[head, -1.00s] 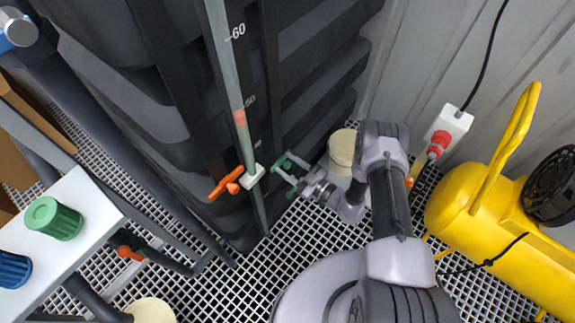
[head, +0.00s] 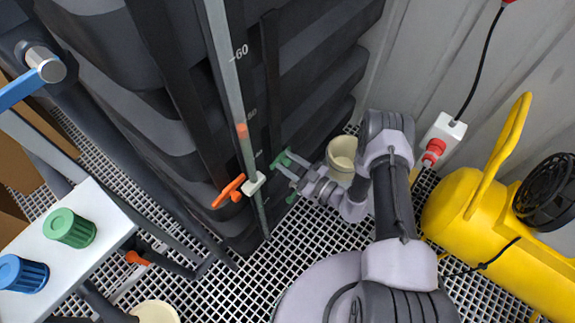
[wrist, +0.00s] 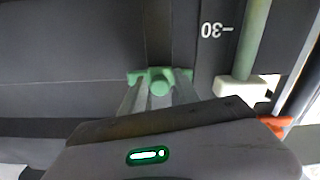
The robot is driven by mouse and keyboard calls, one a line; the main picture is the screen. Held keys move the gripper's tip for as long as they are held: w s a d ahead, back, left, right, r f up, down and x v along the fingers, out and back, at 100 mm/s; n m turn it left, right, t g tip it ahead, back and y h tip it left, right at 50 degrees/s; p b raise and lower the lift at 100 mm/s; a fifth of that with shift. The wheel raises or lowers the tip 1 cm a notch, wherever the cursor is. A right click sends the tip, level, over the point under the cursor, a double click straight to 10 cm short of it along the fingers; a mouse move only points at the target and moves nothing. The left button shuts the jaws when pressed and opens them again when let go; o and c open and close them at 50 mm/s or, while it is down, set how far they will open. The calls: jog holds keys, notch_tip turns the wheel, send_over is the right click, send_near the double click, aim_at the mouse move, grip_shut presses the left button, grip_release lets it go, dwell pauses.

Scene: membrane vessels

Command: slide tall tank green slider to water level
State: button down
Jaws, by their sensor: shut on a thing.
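The tall tank (head: 320,60) is dark grey, with a clear level tube (head: 228,80) and a number scale on its front. An orange band (head: 241,130) sits in the tube a little below the 50 mark. The green slider (wrist: 160,82) is on a dark vertical strip right of the tube; it also shows in the head view (head: 281,160). My gripper (head: 284,163) is shut on the slider, below the orange band's height. In the wrist view my gripper's fingers (wrist: 158,95) sit on both sides of the slider's round knob. The scale appears upside down there.
A white fitting (head: 253,185) with an orange handle (head: 228,190) is near the tube's bottom, close to my gripper. A cream container (head: 341,150) stands behind my wrist. A yellow compressor (head: 475,215) is at right. A white panel with green (head: 70,228) and blue (head: 22,273) knobs is at left.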

aim_at(275, 96)
notch_tip(275, 96, up, 28)
jog(key=p, duration=1.6)
jog(key=shift+f+p, duration=0.25)
jog(key=shift+p, duration=0.1)
jog(key=c, duration=1.2)
grip_release()
jog(key=shift+s, duration=0.1)
jog(key=p+v, duration=0.1)
jog(key=v, duration=1.6)
jog(key=shift+s+d, duration=0.1)
jog(key=shift+d, duration=0.05)
